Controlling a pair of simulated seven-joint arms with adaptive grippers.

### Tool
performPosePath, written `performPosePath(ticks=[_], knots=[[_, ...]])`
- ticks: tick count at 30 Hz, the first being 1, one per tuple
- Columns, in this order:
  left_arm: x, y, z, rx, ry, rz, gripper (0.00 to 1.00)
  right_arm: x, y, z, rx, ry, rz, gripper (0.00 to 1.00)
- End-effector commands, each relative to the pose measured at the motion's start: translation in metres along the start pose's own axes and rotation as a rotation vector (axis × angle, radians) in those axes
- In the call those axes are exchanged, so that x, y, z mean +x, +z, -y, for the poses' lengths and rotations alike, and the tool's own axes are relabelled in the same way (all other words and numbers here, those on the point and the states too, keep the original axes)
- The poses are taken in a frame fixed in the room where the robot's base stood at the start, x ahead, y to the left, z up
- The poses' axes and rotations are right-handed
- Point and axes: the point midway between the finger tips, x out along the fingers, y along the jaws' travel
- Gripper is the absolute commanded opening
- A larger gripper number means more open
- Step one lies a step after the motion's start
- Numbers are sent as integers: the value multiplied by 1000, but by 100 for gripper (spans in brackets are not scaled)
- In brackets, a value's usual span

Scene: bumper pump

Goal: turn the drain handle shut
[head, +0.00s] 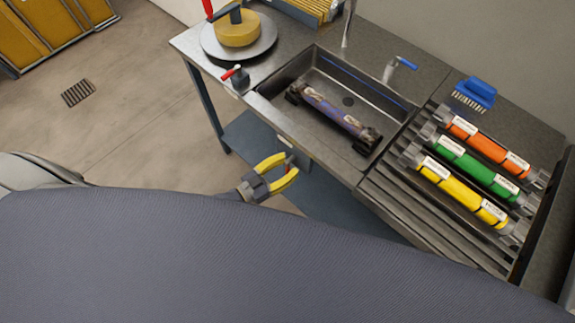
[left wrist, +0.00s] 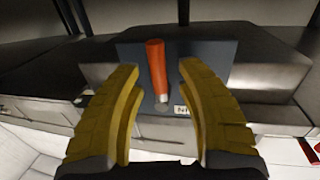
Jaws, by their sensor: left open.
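The drain handle (left wrist: 156,70) is an orange-red lever with a metal pivot at its lower end, on a dark plate (left wrist: 185,60) at the front of the sink unit. In the left wrist view it points up, leaning slightly left. My left gripper (head: 285,168) has yellow fingers and is open in front of the sink. In the left wrist view my left gripper (left wrist: 160,75) has the handle showing between its spread fingers, with a gap on each side. I cannot tell how far the fingertips reach along it. A label on the plate is partly hidden by the right finger.
A dirty tube (head: 335,115) lies in the sink basin (head: 385,108). Orange (head: 480,142), green (head: 475,165) and yellow (head: 455,188) tubes lie on the rack at right. A blue brush (head: 476,93) is behind them. A red-handled fitting (head: 238,77) stands at the counter's left edge.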

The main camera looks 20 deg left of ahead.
Motion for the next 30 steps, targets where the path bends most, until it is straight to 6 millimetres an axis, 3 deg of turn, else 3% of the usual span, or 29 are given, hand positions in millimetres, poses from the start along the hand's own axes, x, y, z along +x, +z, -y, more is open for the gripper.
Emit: performPosePath(ticks=[7,17,30], knots=[[0,0,0,0,0,0,37,0,0,0,0,0,0,44],[0,0,0,0,0,0,0,0,0,0,0,0,0,44],[-1,0,0,-6,-2,-1,0,0,-1,3,2,-3,-1,44]])
